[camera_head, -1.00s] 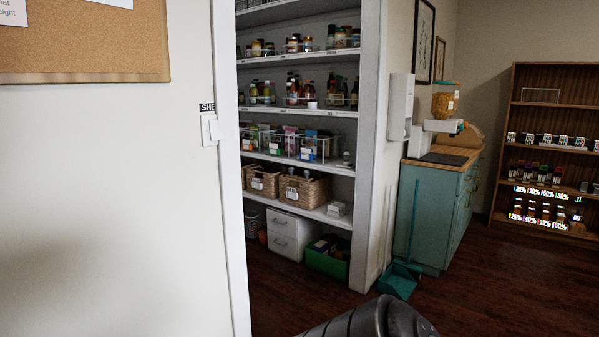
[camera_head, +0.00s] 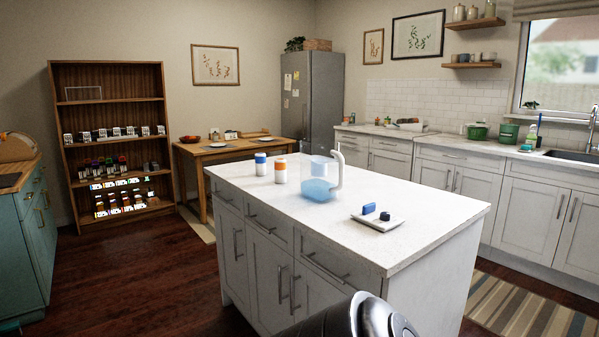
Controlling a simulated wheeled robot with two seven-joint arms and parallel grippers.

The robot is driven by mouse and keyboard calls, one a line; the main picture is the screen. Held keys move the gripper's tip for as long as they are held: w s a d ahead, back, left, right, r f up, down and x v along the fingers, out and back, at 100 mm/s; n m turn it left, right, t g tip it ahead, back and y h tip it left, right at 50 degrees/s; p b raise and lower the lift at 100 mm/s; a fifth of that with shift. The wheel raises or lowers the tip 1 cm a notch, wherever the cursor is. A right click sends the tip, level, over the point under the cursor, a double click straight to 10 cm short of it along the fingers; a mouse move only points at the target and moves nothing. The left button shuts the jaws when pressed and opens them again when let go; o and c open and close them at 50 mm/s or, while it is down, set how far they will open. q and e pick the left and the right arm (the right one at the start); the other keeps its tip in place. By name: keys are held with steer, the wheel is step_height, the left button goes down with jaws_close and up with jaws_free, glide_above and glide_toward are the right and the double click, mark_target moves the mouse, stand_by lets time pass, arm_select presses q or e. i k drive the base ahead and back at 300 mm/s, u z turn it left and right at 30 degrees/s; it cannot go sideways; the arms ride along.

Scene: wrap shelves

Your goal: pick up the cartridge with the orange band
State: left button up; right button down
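The cartridge with the orange band (camera_head: 280,171) stands upright on the white top of the kitchen island (camera_head: 420,208), towards its far left part. A similar white cartridge with a blue band (camera_head: 261,163) stands just behind it to the left. Neither of my grippers shows in this view. A grey rounded part at the bottom edge looks like my own arm, and nothing touches the orange-banded cartridge.
A blue-tinted pitcher (camera_head: 318,189) stands right of the cartridges. A small white tray (camera_head: 385,225) with blue items lies nearer the front right. A wooden shelf (camera_head: 108,78) stands far left. Dark floor is open left of the island.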

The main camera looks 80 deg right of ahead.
mark_target(280, 163)
steer(key=z, duration=1.35)
steer(key=i, duration=1.45)
steer(key=z, duration=0.1)
